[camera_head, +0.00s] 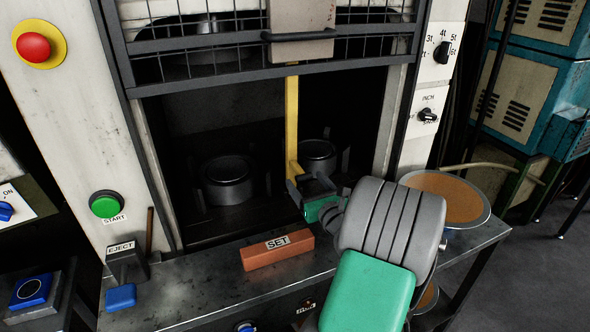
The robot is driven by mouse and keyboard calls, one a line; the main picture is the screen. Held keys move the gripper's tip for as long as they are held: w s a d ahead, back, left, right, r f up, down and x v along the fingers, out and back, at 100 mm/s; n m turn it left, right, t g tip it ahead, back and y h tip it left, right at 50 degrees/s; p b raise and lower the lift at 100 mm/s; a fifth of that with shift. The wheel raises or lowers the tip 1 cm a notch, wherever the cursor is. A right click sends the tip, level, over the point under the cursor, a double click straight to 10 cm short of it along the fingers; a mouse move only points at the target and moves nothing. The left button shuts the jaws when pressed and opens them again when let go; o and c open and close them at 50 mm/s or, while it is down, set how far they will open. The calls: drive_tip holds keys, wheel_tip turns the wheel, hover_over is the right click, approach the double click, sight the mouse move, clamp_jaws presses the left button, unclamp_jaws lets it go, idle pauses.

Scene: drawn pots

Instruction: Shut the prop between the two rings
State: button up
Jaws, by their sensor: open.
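The prop (292,118) is a tall, narrow yellow bar in the press opening, running from under the raised guard down to my gripper. Two dark, round, ring-like pieces stand inside: one on the left (228,182) and one on the right (318,156). In this view the prop passes between them. I cannot tell whether they are the task's rings. My gripper (297,184) is open at the prop's lower end; its fingers overlap the prop's foot. I cannot tell whether they touch it or stand around it.
The barred guard (200,50) hangs above the opening. An orange SET block (278,251) lies on the metal ledge (190,290), below my gripper. An EJECT lever (127,262) stands left, and a round brown-topped bowl (445,197) right. Dark frame posts flank the opening.

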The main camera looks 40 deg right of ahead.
sight(298, 172)
drive_tip(key=x, duration=0.6)
drive_tip(key=shift+a, duration=0.1)
drive_tip(key=shift+c, duration=0.6)
clamp_jaws()
drive_tip(key=shift+p, duration=0.3)
